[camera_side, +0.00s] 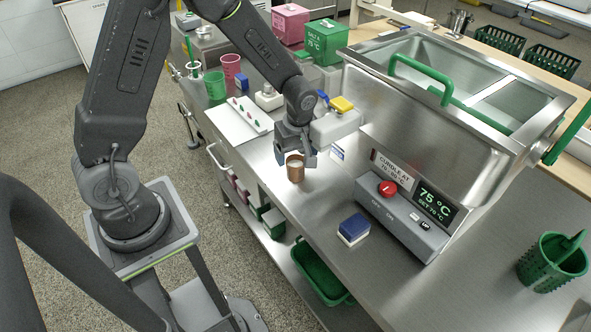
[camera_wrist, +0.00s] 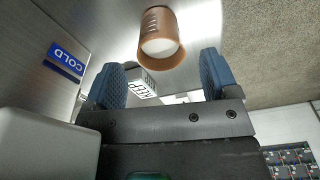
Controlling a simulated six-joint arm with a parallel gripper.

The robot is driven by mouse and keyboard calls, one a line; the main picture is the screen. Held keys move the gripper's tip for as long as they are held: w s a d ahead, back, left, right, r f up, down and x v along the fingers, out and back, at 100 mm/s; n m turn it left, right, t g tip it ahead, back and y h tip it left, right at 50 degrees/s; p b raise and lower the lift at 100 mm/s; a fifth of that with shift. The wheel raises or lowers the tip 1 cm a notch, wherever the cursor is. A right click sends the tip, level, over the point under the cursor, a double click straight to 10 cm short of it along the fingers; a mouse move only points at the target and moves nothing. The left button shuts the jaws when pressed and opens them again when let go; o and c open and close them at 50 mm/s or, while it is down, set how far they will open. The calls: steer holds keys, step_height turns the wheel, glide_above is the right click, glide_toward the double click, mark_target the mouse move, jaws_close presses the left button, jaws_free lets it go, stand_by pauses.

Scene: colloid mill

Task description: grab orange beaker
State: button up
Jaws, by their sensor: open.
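The orange beaker (camera_side: 295,172) is a small brownish-orange cup with pale contents, standing upright on the steel bench near its front edge. In the wrist view the beaker (camera_wrist: 161,20) is just beyond the fingertips, roughly centred between them, with marks on its side. My gripper (camera_side: 295,155) is open at the beaker in the side view, its blue fingers around the rim area. In the wrist view both blue finger pads of my gripper (camera_wrist: 161,72) are apart with nothing held between them. I cannot tell whether a finger touches the beaker.
A blue-and-white block (camera_side: 353,229) lies right of the beaker, before the steel vat's control box (camera_side: 405,222). A white tray (camera_side: 238,120), green cup (camera_side: 215,86) and pink cup (camera_side: 231,68) stand left. Bare bench (camera_side: 318,205) lies between beaker and block.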

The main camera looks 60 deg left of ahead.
steer(key=f, duration=0.5)
steer(key=shift+w+a+f, duration=0.1)
steer(key=shift+a+f, duration=0.25)
steer(key=shift+f, duration=0.05)
steer(key=c, duration=1)
steer(key=shift+r, duration=0.1)
